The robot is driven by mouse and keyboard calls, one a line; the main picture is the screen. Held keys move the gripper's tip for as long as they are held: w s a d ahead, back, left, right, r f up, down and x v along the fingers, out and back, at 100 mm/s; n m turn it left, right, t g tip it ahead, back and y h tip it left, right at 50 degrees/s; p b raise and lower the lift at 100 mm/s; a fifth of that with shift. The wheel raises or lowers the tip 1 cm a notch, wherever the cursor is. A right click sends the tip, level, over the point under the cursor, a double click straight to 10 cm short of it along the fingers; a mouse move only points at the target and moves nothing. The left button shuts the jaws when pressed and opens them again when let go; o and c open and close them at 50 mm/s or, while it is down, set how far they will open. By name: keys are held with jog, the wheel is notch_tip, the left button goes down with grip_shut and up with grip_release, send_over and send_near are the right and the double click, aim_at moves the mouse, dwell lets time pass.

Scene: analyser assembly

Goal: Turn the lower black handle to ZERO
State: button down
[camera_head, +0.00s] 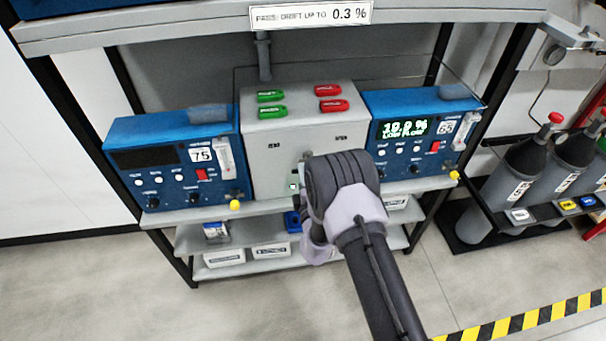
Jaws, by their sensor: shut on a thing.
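My dark and lilac arm reaches up from the bottom right to the front of the grey central box (262,172). Its wrist covers the lower right part of that box. My gripper's fingers are hidden behind the wrist, so what they touch does not show. The lower black handle cannot be made out; my arm covers part of the box front. Two green handles (271,96) (272,112) and two red handles (328,90) (334,105) lie on top of the box.
The lower shelf (190,240) holds boxes. Gas cylinders (500,190) stand right. Striped floor tape (520,322) runs bottom right.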

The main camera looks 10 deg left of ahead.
jog(key=shift+m, duration=0.3)
jog(key=c, duration=1.4)
grip_release()
jog(key=shift+s, duration=0.15)
jog(key=v, duration=1.7)
jog(key=shift+p, duration=0.45)
jog(key=shift+s+r, duration=0.1)
jog(key=shift+r, duration=0.05)
